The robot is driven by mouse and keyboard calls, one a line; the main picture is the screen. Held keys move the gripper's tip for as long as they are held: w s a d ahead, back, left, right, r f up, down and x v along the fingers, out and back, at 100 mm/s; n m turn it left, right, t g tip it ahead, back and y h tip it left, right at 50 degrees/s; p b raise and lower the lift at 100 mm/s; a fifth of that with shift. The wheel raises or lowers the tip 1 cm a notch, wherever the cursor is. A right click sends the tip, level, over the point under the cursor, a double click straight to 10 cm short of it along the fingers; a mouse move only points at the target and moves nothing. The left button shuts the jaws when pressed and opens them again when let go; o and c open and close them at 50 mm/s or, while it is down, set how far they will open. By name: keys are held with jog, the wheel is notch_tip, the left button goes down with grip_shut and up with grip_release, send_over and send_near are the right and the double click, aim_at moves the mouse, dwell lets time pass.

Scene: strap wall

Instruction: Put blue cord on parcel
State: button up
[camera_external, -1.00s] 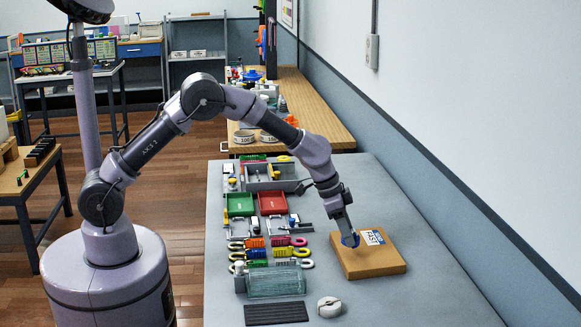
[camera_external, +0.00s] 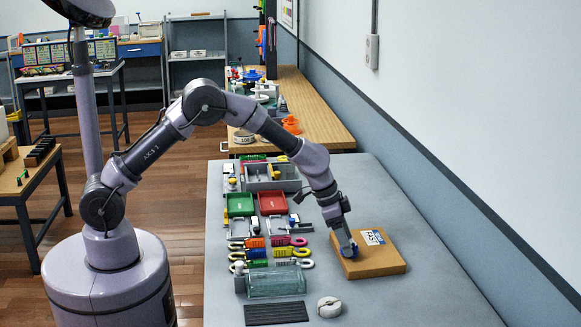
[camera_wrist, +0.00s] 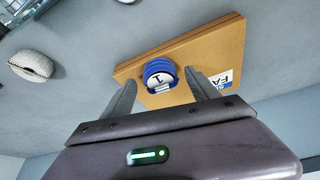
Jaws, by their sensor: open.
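The parcel (camera_external: 380,262) is a flat brown box lying on the grey table; a white and blue label (camera_external: 373,237) is on its top. The blue cord (camera_wrist: 160,72) is a round coil with a white tag reading 1. In the wrist view it sits against the parcel's top face (camera_wrist: 212,48), near one edge. My gripper (camera_wrist: 160,80) is open, with one finger on each side of the cord and gaps showing. In the outside view my gripper (camera_external: 347,250) is low over the parcel's left part and partly hides the cord.
Left of the parcel are several coloured cords (camera_external: 280,252), a clear box (camera_external: 276,281), a dark ribbed mat (camera_external: 276,313) and a white rounded object (camera_external: 329,307). Green and red trays (camera_external: 272,203) lie farther back. The wall is at right; the table right of the parcel is clear.

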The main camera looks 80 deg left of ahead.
jog(key=s+d+r+m+y+p, duration=0.1)
jog(key=s+d+r+p, duration=0.15)
jog(key=s+r, duration=1.85)
jog(key=s+a+r+y, duration=0.1)
jog(key=s, duration=0.8)
jog(key=s+r+m+t, duration=0.1)
jog(key=s, duration=0.8)
jog(key=shift+a+r+y, duration=0.25)
jog(key=shift+a+y, duration=0.15)
jog(key=shift+s+f+b, duration=0.15)
jog(key=shift+f+b, duration=0.65)
jog(key=shift+f, duration=0.05)
